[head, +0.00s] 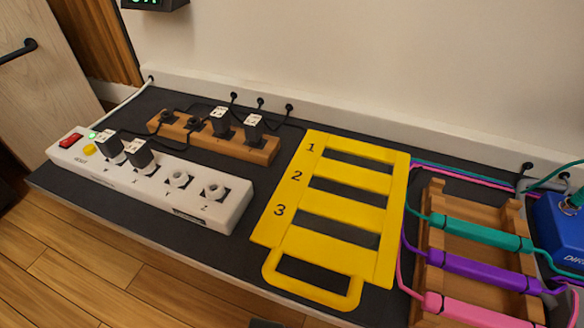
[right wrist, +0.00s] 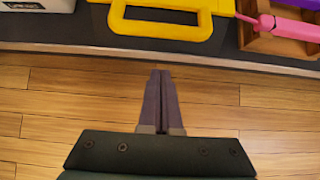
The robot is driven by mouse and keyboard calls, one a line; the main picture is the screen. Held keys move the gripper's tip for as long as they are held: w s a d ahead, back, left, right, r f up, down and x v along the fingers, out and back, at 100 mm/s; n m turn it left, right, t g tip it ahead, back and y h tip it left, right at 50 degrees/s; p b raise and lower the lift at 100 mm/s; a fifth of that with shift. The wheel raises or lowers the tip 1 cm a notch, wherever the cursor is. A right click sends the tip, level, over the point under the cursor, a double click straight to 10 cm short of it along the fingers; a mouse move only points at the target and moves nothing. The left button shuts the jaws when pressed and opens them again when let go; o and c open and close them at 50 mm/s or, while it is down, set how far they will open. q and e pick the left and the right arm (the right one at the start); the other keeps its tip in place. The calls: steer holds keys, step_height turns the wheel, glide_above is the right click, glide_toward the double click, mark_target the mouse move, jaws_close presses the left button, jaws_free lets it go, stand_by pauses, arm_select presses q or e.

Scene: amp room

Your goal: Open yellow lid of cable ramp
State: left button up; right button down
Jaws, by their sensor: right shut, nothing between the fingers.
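The yellow lid (head: 345,210) of the cable ramp lies flat on the dark board, numbered 1, 2 and 3 along its left side, with several dark slots across it. Its loop handle (head: 312,278) sticks out at the front edge. The handle also shows at the top of the right wrist view (right wrist: 165,27). My right gripper (right wrist: 160,74) is shut and empty, its fingers pointing at the handle from in front, apart from it. My left gripper is not in view.
A white power strip (head: 160,185) and a wooden block with plugs (head: 215,138) lie left of the lid. A wooden rack (head: 470,250) with teal, purple and pink cable connectors stands right of it, beside a blue box (head: 560,232). Wooden floor (right wrist: 60,110) lies in front.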

steer(key=b+x, duration=0.6)
steer(key=x, duration=0.2)
arm_select(q)
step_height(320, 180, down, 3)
steer(key=p, duration=0.4)
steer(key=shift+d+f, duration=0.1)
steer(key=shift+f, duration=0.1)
arm_select(e)
step_height(320, 180, up, 5)
steer(key=shift+f, duration=0.1)
